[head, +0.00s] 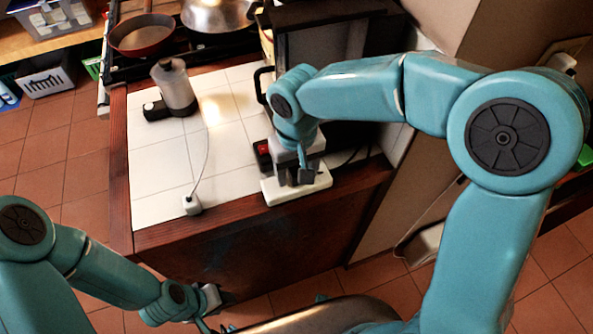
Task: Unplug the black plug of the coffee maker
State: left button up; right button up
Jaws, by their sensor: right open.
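A white power strip (275,190) lies near the front edge of the tiled counter. A dark block that looks like the black plug (309,176) sits on top of it, partly covered by my gripper. My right gripper (297,170) points down right over the strip, open, with its fingers beside the dark block; I cannot tell whether they touch it. A dark appliance with a red part (263,149), perhaps the coffee maker, shows behind my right gripper, mostly hidden by my arm. My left gripper (209,301) is low in front of the counter, its jaw opening unclear.
A red pan (142,36) and a metal pot (215,15) are at the back. White tiles between are clear.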

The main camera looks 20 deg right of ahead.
grip_shut()
jog(key=shift+r+p, duration=2.35)
jog(key=shift+r, duration=0.7)
